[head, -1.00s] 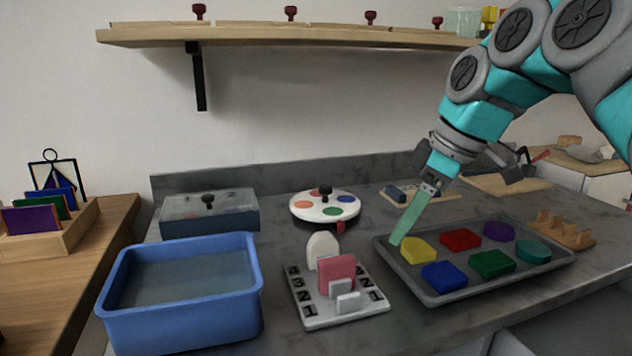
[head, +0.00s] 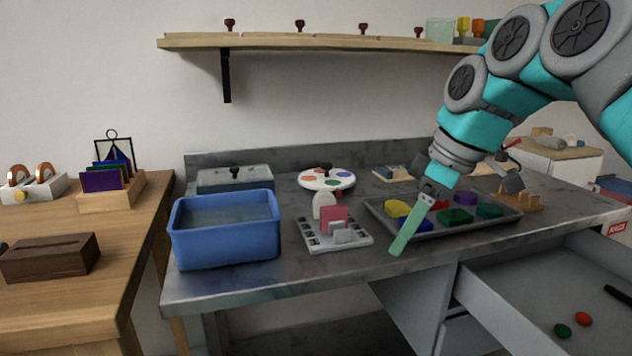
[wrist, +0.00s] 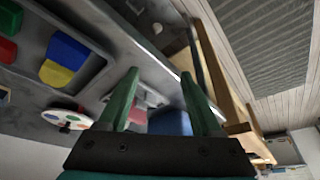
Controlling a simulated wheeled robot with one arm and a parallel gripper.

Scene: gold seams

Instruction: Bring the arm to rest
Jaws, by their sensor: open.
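My gripper (head: 411,225) has long green fingers pointing down and to the left. In the head view it overlaps the left part of the grey tray (head: 463,229) of coloured pieces. In the wrist view the two fingers (wrist: 163,93) stand wide apart with nothing held between them. My gripper is open and empty. My arm comes in from the upper right of the head view and is bent, hanging over the counter. The tray also shows at the upper left of the wrist view.
A blue tub (head: 224,247), a white slotted stand (head: 350,240) and a round palette (head: 327,179) stand on the grey counter (head: 290,281). An open drawer (head: 530,292) holding small discs is at the lower right. A wooden table (head: 130,245) is at the left, a shelf (head: 330,42) above.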

